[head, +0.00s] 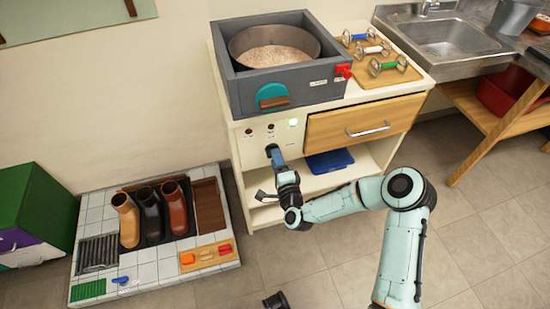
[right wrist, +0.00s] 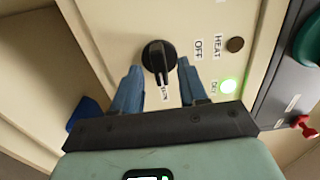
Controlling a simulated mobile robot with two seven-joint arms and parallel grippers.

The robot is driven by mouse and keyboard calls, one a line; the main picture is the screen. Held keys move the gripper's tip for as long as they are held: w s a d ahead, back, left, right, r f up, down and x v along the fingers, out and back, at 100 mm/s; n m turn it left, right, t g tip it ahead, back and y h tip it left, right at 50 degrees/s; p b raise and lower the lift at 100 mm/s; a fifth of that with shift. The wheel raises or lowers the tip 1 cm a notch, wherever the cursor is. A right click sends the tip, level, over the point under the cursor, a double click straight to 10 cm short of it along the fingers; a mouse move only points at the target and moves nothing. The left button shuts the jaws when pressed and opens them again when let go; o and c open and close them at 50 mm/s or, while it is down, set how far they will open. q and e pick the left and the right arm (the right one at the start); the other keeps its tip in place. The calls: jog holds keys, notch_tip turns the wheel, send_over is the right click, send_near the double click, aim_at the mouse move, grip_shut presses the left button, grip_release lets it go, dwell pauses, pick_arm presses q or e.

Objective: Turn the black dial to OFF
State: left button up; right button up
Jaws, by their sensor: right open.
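The black dial (right wrist: 157,57) is on the cream front panel of the cabinet. In the right wrist view its raised grip points down the picture, toward a small label partly hidden at its end. The word OFF is printed to the right of the dial. My right gripper (right wrist: 159,65) is open, with one blue finger on each side of the dial's lower part. A gap shows between each finger and the dial. In the head view the right gripper (head: 272,152) is at the panel and hides the dial.
A green lamp (right wrist: 228,86) is lit beside a dark lamp (right wrist: 235,44). Above the panel is a grey box (head: 285,98) holding a round pan (head: 275,45). A wooden drawer (head: 365,122) is right of the panel. Below is an open shelf with a blue tray (head: 330,161). Boots stand at left.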

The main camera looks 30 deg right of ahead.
pick_arm(q)
jog(key=shift+w+a+f, duration=0.15)
jog(key=shift+w, duration=0.1)
pick_arm(e)
jog(key=shift+x, duration=0.85)
grip_shut()
jog(key=shift+n, duration=0.5)
pick_arm(q)
notch_tip(320, 180, down, 6)
jog(key=a+b, duration=0.2)
jog(key=b, duration=0.2)
jog(key=shift+w+a+f+n+y+b, duration=0.25)
jog(key=shift+a+n+y+b, duration=0.05)
jog(key=shift+a+y+b, duration=0.1)
pick_arm(e)
jog(key=shift+n, duration=8.6)
